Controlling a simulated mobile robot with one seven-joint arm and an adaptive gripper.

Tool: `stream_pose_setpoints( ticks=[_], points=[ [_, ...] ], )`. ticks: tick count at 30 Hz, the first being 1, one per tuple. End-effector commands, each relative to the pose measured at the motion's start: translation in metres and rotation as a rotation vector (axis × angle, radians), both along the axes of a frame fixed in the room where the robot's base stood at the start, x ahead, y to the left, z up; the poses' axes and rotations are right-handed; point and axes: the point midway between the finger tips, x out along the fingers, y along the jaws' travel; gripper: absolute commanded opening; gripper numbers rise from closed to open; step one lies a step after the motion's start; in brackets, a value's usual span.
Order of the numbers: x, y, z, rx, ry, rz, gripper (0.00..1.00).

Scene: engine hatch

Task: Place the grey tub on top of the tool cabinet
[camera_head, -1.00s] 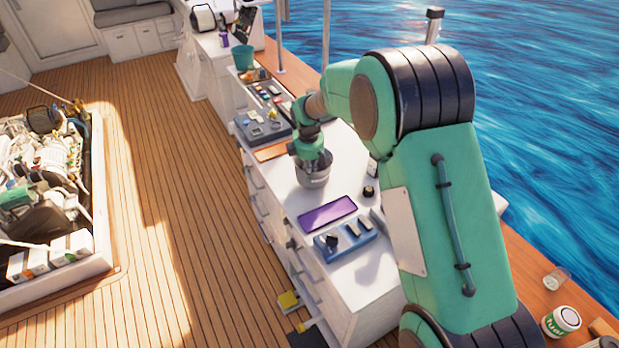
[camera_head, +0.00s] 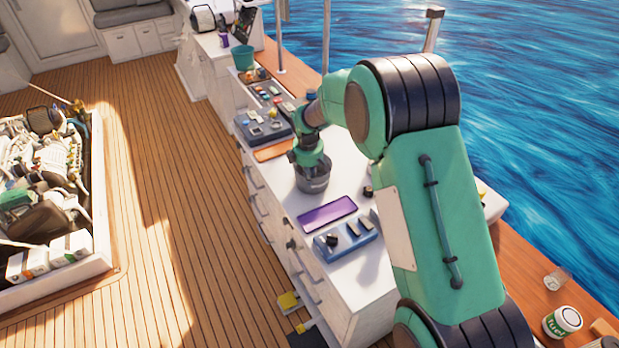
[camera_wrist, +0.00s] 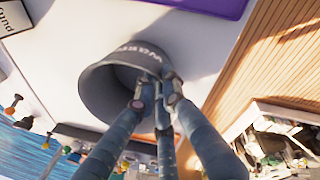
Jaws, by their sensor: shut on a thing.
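The grey tub (camera_head: 313,181) is at the white top of the drawer cabinet (camera_head: 345,162), between the purple tray and the orange board. My gripper (camera_head: 311,163) reaches down from above and is shut on the tub. In the wrist view the tub (camera_wrist: 100,92) shows its dark wall and part of its lettering, with its open mouth toward the camera. My fingers (camera_wrist: 157,95) close on its rim there. I cannot tell whether the tub's base touches the cabinet top or is slightly above it.
A purple tray (camera_head: 327,215) and a blue tool holder (camera_head: 347,238) lie nearer on the cabinet top. An orange board (camera_head: 273,150) and a blue-grey case (camera_head: 262,126) lie beyond the tub. The open engine hatch (camera_head: 85,262) is left, across the clear deck.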

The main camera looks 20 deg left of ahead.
Motion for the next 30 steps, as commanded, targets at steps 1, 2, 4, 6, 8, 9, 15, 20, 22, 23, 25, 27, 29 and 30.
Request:
stream_pose_setpoints(
  ticks=[1,2,4,6,8,9,15,20,22,23,25,27,29,30],
  points=[
    [0.001,0.000,0.002,0.001,-0.002,0.000,0.00],
    [0.001,0.000,0.002,0.001,-0.002,0.000,0.00],
    [0.001,0.000,0.002,0.001,-0.002,0.000,0.00],
    [0.001,0.000,0.001,0.001,-0.002,0.000,0.00],
    [0.001,0.000,0.000,0.001,-0.002,0.000,0.00],
    [0.001,0.000,-0.001,0.001,-0.002,0.000,0.00],
    [0.000,0.000,-0.002,0.000,0.000,0.000,0.27],
    [0.000,0.000,-0.002,0.000,0.000,0.000,0.27],
    [0.000,0.000,-0.002,0.000,0.000,0.000,0.27],
    [0.000,0.000,-0.002,0.000,0.000,0.000,0.27],
    [0.000,0.000,0.000,0.000,0.000,0.000,0.27],
    [0.000,0.000,0.003,0.001,-0.001,0.000,0.27],
    [-0.001,0.000,0.007,0.001,-0.001,0.000,0.27],
    [-0.001,0.000,0.010,0.001,-0.001,0.000,0.27]
  ],
)
